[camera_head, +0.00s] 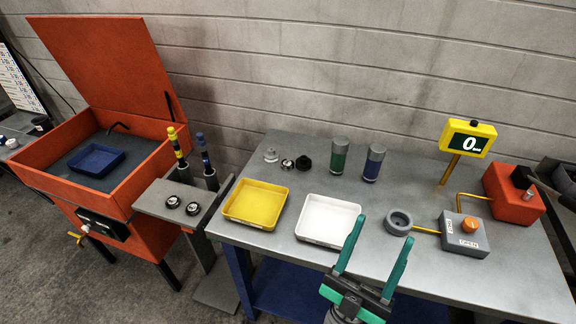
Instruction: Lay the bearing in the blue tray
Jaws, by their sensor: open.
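The blue tray (112,155) lies empty inside an open orange box at the left, its lid raised. I cannot tell for sure which part is the bearing. Small round parts stand at the back left of the grey table: a pale one (270,155), a dark-and-silver one (287,164) and a black one (303,162). Two dark round parts with light centres, one left (172,201) and one right (193,208), lie on a grey side shelf. My gripper (386,227) is open with green fingers, at the table's front edge, and holds nothing visible.
An empty yellow tray (233,213) and white tray (312,237) lie on the table. Behind them stand a green cylinder (339,157) and a blue one (373,163). A grey ring (398,222), control box (465,243), yellow display (467,138) and red box (512,202) occupy the right.

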